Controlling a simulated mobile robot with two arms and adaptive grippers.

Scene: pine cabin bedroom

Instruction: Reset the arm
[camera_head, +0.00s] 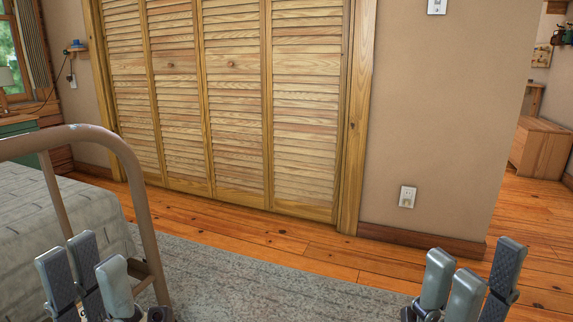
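My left gripper (92,262) is at the lower left of the head view, close to the brown metal bed frame. Its fingers point up and stand apart, with nothing between them. My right gripper (474,264) is at the bottom right, in front of the wooden floor and the rug's edge. Its fingers also point up and are spread, with nothing held. The arms behind both grippers are mostly cut off by the bottom edge of the view.
A bed (55,220) with a curved metal footboard (130,165) stands at the left. A grey rug (255,285) covers the floor ahead. Louvered closet doors (215,95) are shut at the back. Bare wooden floor (540,225) leads to a wooden cabinet (540,148) at right.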

